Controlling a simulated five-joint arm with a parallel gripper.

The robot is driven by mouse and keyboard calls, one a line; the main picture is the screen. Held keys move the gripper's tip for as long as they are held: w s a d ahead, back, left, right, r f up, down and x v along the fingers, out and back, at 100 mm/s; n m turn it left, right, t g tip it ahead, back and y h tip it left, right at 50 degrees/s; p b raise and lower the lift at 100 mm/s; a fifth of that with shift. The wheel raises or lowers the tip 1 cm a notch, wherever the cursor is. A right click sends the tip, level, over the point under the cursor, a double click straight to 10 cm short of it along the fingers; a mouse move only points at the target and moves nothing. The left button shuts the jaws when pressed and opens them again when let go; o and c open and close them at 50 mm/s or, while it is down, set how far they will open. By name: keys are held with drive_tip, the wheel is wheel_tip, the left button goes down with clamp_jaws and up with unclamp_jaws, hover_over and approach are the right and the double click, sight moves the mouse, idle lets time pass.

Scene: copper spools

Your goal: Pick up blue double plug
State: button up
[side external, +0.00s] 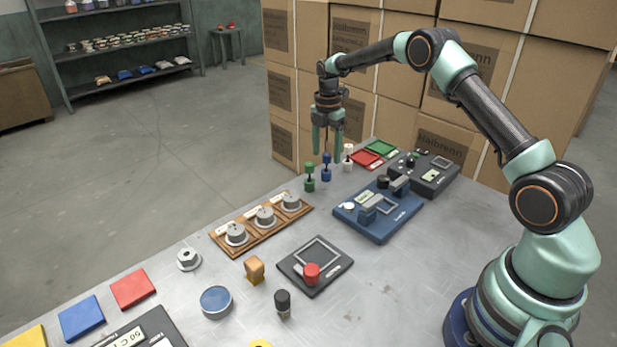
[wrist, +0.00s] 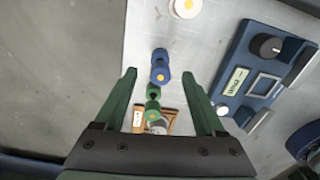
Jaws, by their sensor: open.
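The blue double plug (side external: 326,168) stands upright near the far edge of the table, between a green plug (side external: 310,178) and a white plug (side external: 348,158). My gripper (side external: 327,150) is open and empty, pointing down just above the blue plug. In the wrist view the blue plug (wrist: 160,67) shows from above, near the line between the fingertips of my gripper (wrist: 158,72). The green plug (wrist: 152,104) lies between the fingers in that view, nearer the palm. The white plug (wrist: 186,8) is at the top edge. Contact cannot be seen.
A blue device (side external: 378,212) and a dark device (side external: 428,175) sit right of the plugs. Red (side external: 367,158) and green trays (side external: 384,148) lie behind. A wooden rack (side external: 260,228) with grey knobs is to the left. Stacked boxes (side external: 400,120) stand beyond.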

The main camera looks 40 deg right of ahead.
sight(326, 171)
drive_tip(key=shift+d+f, duration=0.1)
drive_tip(key=shift+f, duration=2.65)
clamp_jaws()
